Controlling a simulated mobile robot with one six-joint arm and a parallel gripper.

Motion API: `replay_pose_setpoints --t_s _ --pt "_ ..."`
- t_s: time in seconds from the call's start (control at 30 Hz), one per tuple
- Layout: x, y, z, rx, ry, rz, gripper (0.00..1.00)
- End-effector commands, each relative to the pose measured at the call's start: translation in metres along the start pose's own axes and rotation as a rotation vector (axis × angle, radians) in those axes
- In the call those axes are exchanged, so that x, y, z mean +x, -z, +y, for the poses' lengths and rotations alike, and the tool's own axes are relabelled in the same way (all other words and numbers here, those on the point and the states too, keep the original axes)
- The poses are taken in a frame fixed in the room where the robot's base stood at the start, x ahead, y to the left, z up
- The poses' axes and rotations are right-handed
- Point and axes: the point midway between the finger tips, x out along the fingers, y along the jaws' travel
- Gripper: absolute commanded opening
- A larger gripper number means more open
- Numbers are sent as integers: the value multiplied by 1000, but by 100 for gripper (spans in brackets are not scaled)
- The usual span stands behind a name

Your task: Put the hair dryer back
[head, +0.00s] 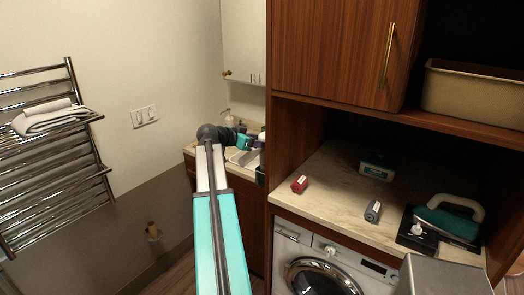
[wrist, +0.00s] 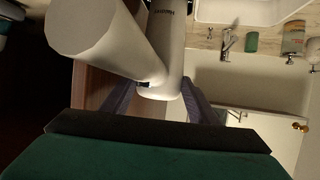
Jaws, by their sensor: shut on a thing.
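The white hair dryer (wrist: 95,35) fills the upper left of the wrist view, with a thick round barrel and a second part bearing dark lettering. My gripper (wrist: 160,85) is shut on it, with one grey finger on each side of its narrower part. In the head view my arm reaches to the counter by the sink, left of the tall wooden cabinet. There the dryer is too small and hidden to make out clearly. I cannot tell which thing in view is the dryer's resting place.
The wrist view shows a white sink (wrist: 240,10), a tap (wrist: 228,42) and a green item (wrist: 251,42) beside the dryer. In the head view the wooden cabinet (head: 335,45) stands close right of my arm. A red can (head: 299,184), a grey can (head: 373,211) and an iron (head: 447,222) sit above the washer.

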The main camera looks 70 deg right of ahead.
Motion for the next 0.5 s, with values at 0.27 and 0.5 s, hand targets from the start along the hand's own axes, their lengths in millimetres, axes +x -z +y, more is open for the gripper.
replay_pose_setpoints --t_s 0.27,0.5 --pt "6 -16 1 -3 -1 0 1" --pt "12 -29 3 -1 0 2 1"
